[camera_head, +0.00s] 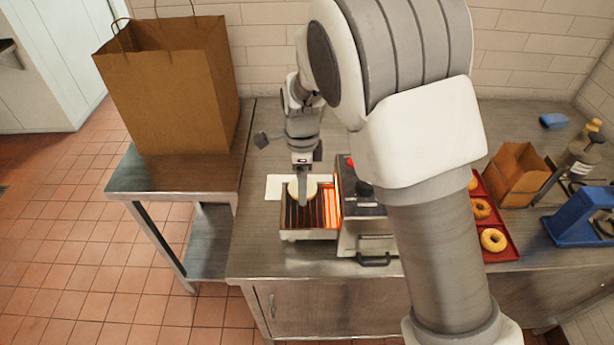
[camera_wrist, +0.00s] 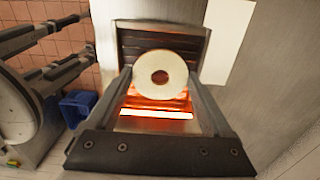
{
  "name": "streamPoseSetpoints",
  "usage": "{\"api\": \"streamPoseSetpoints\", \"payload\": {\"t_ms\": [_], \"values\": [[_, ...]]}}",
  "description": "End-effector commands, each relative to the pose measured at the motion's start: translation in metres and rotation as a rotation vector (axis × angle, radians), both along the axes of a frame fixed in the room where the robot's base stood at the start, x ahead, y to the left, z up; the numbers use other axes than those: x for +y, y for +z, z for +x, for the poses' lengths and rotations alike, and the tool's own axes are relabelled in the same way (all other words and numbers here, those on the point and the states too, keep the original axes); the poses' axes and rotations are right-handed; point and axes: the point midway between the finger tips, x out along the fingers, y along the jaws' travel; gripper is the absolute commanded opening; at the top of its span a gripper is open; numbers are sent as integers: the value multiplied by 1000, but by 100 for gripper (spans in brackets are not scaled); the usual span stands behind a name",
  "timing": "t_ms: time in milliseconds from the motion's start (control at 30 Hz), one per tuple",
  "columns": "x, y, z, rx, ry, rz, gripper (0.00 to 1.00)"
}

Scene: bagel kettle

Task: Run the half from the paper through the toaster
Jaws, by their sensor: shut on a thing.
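My gripper (camera_head: 303,193) is shut on a pale, cut bagel half (camera_head: 311,187), which it holds over the toaster. In the wrist view the half (camera_wrist: 160,63) shows its round face and central hole between my two fingers. The toaster (camera_head: 308,235) is a steel unit with dark bars and an orange glow on its right side. In the wrist view its dark slats (camera_wrist: 160,31) lie behind the half and the glow is below it. I cannot tell whether the half touches the bars. White paper (camera_head: 275,187) lies behind the toaster, with no bagel visible on it.
A steel machine with a black handle (camera_head: 374,260) stands right of the toaster. A red tray (camera_head: 507,252) with bagels, a small paper bag (camera_head: 517,174) and a blue device (camera_head: 577,214) are farther right. A large paper bag (camera_head: 170,95) stands on the left side table.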

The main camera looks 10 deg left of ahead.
Motion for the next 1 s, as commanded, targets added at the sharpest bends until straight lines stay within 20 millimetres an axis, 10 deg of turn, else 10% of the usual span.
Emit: {"api": "streamPoseSetpoints", "payload": {"t_ms": [1000], "values": [[0, -54, -1, 1, 2, 0, 33]]}}
